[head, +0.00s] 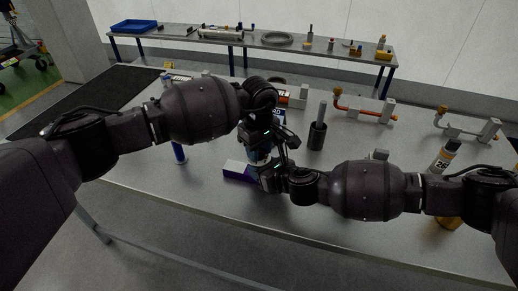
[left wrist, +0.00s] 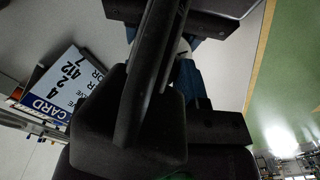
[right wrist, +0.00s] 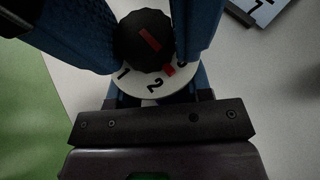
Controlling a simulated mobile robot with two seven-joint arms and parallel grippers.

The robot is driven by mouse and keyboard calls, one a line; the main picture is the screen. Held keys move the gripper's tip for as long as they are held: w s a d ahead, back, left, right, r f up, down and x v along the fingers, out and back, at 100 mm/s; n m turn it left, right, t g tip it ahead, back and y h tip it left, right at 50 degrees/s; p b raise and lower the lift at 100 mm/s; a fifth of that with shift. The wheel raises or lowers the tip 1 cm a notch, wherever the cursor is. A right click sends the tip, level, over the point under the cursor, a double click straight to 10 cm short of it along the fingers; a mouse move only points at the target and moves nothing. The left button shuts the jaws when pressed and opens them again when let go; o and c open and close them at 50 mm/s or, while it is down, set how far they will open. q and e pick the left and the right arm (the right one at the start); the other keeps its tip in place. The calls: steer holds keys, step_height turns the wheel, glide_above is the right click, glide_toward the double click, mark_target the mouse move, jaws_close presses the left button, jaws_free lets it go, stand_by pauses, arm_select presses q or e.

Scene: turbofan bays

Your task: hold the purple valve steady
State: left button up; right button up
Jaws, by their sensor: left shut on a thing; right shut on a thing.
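A purple block with a white top (head: 238,171), which looks like part of the purple valve, sits on the near table below my two grippers. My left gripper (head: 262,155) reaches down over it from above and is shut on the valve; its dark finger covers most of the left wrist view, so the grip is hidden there. My right gripper (head: 270,180) comes in low from the right. In the right wrist view its blue fingers are shut around a black knob with a red line (right wrist: 145,40), over a white dial (right wrist: 155,85) numbered 1, 2, 3.
A card with printed numbers (left wrist: 62,90) stands close by. A dark cup with a grey rod (head: 317,135), a copper pipe piece (head: 362,112) and a bottle marked 26 (head: 443,156) stand on the near table (head: 200,205). A back table (head: 210,38) holds a blue tray (head: 133,26).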

arm_select(q)
steer(key=n, duration=0.4)
steer(key=shift+n, duration=1.9)
steer(key=o, duration=0.9)
steer(key=shift+o, duration=0.2)
steer(key=shift+d, duration=0.1)
